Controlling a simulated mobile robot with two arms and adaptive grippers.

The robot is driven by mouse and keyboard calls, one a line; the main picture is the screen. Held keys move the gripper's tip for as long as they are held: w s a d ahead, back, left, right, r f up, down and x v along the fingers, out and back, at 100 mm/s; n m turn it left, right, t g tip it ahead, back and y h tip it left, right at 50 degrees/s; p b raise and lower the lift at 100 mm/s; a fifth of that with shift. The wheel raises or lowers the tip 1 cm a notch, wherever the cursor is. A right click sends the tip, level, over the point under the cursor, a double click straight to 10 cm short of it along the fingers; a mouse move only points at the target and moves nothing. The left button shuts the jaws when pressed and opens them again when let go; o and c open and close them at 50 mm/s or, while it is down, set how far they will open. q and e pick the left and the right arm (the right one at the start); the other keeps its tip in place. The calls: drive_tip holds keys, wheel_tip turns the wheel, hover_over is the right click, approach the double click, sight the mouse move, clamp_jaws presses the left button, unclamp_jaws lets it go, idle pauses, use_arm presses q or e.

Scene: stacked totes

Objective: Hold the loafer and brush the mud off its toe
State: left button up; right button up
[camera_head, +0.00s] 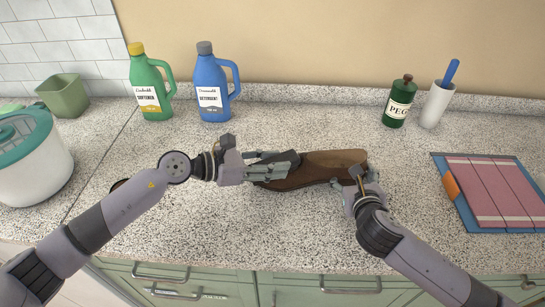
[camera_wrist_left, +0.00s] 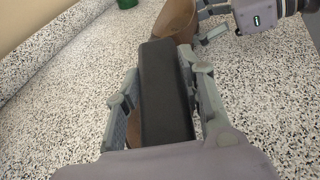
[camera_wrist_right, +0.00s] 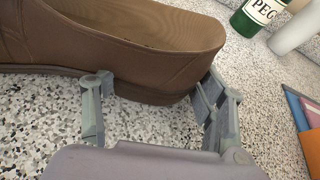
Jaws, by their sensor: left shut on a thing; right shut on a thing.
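The brown loafer (camera_head: 315,172) lies on the counter, its heel end to the right. My right gripper (camera_head: 360,180) is shut on the heel end, with one finger on each side in the right wrist view (camera_wrist_right: 155,98). My left gripper (camera_head: 272,166) is shut on a dark block-shaped brush (camera_wrist_left: 165,90), over the loafer's toe end. In the left wrist view a finger lies along each side of the brush. The bristles, most of the toe and any mud are hidden by the brush and fingers. I cannot tell if the bristles touch the toe.
A blue detergent jug (camera_head: 211,90), a green softener jug (camera_head: 150,90), a green bottle (camera_head: 398,105) and a white holder (camera_head: 436,107) stand along the back. A blue-and-pink folded item (camera_head: 490,190) lies right. A white tub (camera_head: 35,165) stands left. A dark object is mostly hidden behind my left arm.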

use_arm(q)
drive_tip(key=shift+w+f, duration=0.15)
drive_tip(key=shift+w, duration=0.35)
use_arm(e)
drive_tip(key=shift+s+a+r, duration=0.1)
use_arm(q)
drive_tip(key=shift+w, duration=1.95)
drive_tip(key=shift+s+r, duration=0.2)
drive_tip(key=shift+s, duration=2.3)
drive_tip(key=shift+a+r, duration=0.2)
drive_tip(key=shift+r, duration=1.3)
drive_tip(key=shift+a+r, duration=0.15)
drive_tip(key=shift+r, duration=1.35)
drive_tip(key=shift+a+r, duration=0.2)
drive_tip(key=shift+r, duration=1.3)
